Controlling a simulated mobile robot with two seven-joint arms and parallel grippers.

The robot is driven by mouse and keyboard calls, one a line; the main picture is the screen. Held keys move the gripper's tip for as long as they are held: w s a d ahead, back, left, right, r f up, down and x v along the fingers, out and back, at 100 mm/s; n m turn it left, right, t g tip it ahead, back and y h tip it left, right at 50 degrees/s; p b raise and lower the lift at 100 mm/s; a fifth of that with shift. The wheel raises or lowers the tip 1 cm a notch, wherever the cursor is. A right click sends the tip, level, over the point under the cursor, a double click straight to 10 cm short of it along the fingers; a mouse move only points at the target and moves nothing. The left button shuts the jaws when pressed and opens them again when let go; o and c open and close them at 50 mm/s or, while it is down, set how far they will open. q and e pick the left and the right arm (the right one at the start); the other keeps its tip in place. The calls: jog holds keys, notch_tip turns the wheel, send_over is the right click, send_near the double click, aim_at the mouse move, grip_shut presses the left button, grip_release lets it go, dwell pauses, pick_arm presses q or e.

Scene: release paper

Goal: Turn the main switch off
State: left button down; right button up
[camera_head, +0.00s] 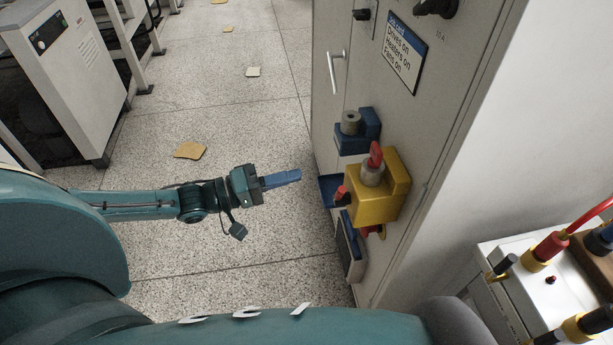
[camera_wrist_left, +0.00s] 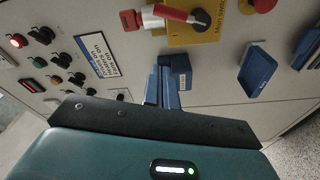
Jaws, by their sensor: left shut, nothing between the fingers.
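The yellow switch housing (camera_head: 393,203) sticks out from the front of the grey cabinet in the head view. It bears a grey cylinder (camera_head: 371,174) with a red lever (camera_head: 376,154), and a red piece shows at its left side. In the left wrist view, a yellow plate (camera_wrist_left: 192,39) with partly legible "Main switch" lettering carries a red handle (camera_wrist_left: 166,13). My left gripper (camera_head: 298,176) is shut and empty, its blue fingers pointing right towards the cabinet, with a gap left of the housing. Its fingers (camera_wrist_left: 161,78) show below the plate in the wrist view. My right gripper is not seen.
Blue boxes (camera_head: 352,137) sit on the cabinet (camera_head: 336,110) above and below the yellow housing. A cabinet sign (camera_head: 404,55) mentions drives, heaters and fans. A bench with cabled plugs (camera_head: 552,246) stands at lower right. The floor left of the cabinet is mostly free, with scattered papers (camera_head: 190,150).

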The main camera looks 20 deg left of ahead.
pick_arm(q)
jog(key=w+d+p, duration=0.1)
jog(key=w+d, duration=0.1)
jog(key=d, duration=0.6)
jog(key=shift+w+f, duration=0.15)
jog(key=shift+f, duration=0.3)
